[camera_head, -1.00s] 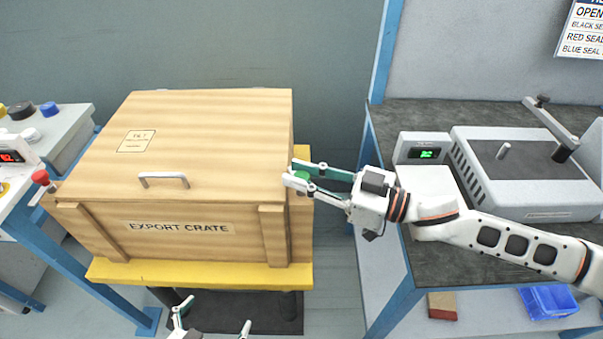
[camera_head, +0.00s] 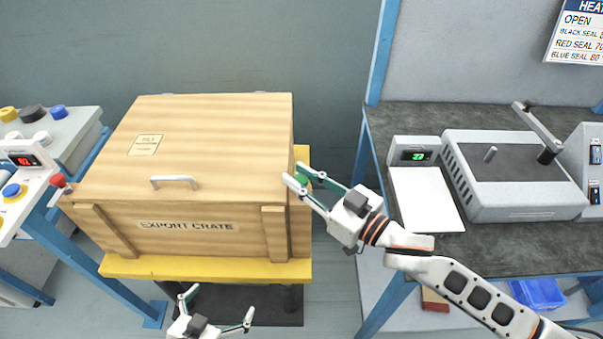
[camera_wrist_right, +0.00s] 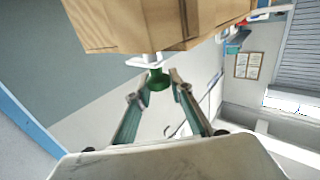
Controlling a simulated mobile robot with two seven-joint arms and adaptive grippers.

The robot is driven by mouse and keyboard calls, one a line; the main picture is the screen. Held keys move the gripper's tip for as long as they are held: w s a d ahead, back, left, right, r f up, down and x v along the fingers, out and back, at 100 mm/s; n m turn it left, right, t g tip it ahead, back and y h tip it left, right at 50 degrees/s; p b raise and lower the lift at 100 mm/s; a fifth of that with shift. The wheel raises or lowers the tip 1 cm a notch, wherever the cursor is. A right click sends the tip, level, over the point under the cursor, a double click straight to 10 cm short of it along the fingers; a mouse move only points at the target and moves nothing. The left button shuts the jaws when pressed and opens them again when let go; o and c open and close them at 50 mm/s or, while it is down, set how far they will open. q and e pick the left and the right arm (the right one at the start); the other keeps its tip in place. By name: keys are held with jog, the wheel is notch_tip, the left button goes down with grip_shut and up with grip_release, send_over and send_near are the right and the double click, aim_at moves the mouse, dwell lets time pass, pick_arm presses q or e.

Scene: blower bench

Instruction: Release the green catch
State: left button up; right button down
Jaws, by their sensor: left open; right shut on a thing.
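The green catch (camera_head: 302,180) is a round green knob on the right side of the wooden export crate (camera_head: 188,236). In the right wrist view the green catch (camera_wrist_right: 158,79) sits on a white mount under the crate's edge, between my fingertips. My right gripper (camera_head: 296,172) is shut on the green catch; its fingers hide part of it in the head view. The crate's lid is down. My left gripper (camera_head: 218,310) is open and empty, low in front of the crate, at the bottom of the head view.
The crate stands on a yellow-topped stand (camera_head: 150,268). A red knob (camera_head: 58,180) shows at its left side. A left bench (camera_head: 75,125) carries coloured buttons. A right bench (camera_head: 420,262) holds a grey machine (camera_head: 520,205). A blue bin (camera_head: 540,293) lies below it.

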pick_arm(q)
jog(key=shift+r, duration=0.55)
pick_arm(e)
jog(key=shift+a+r+m+t+h, duration=0.1)
jog(key=shift+r+m+t+h, duration=0.2)
jog(key=shift+m+t+h, duration=0.15)
pick_arm(q)
jog(key=shift+w, duration=0.1)
pick_arm(e)
jog(key=shift+f, duration=0.1)
jog(key=c, duration=1.8)
grip_release()
pick_arm(q)
jog(key=shift+r, duration=0.1)
pick_arm(e)
jog(key=shift+o, duration=0.2)
jog(key=shift+f, duration=0.1)
pick_arm(q)
jog(key=shift+a, duration=0.1)
pick_arm(e)
jog(key=shift+s+d+f, duration=0.1)
jog(key=shift+s+d, duration=0.1)
jog(key=shift+d, duration=0.1)
jog(key=v, duration=1.1)
jog(key=shift+s, duration=0.2)
jog(key=shift+d, duration=0.1)
